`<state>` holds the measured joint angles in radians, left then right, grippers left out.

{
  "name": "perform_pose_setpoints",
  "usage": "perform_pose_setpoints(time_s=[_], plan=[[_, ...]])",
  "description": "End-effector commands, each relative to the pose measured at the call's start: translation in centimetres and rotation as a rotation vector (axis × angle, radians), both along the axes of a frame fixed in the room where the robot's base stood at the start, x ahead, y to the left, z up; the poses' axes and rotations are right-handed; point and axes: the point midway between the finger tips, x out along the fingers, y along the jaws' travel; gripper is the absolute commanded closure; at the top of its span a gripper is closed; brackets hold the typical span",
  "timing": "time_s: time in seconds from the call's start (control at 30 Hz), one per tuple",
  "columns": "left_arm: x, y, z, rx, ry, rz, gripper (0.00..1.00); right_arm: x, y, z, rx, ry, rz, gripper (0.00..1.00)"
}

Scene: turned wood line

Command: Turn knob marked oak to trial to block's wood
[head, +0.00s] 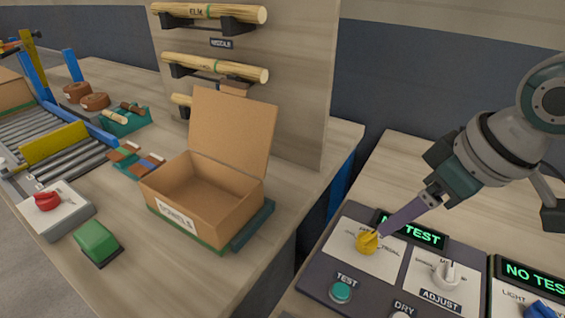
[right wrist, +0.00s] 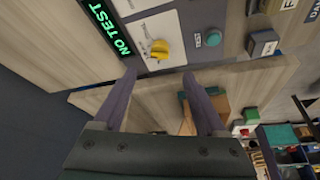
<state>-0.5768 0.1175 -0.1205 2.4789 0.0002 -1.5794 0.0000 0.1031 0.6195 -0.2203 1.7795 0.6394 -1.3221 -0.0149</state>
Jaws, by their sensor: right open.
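The yellow knob (head: 366,244) sits on a white plate at the left of the dark control panel (head: 316,280). Its plate lettering is partly covered and too small to read. My right gripper (head: 376,233) is right at this knob in the head view, its purple fingers slanting down to it. In the right wrist view the fingers (right wrist: 160,76) are spread, with the yellow knob (right wrist: 159,49) beyond their tips and nothing held. A white knob (head: 446,274) stands above the ADJUST label. The display (head: 424,236) reads NO TEST. My left gripper is not in view.
A teal TEST button (head: 341,291) is just below the yellow knob. A blue knob (head: 540,309) is at the right edge. An open cardboard box (head: 205,213) stands on the left bench, beside a rack of wooden spindles (head: 215,66) and a roller conveyor (head: 60,149).

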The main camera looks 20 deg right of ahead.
Motion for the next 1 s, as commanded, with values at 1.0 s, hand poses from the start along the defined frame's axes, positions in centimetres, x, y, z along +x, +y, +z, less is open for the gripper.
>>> perform_pose_setpoints(time_s=[1.0], plan=[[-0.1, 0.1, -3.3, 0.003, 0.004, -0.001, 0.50, 3.8, 1.0, -9.3, -0.001, -0.001, -0.002, 0.26]])
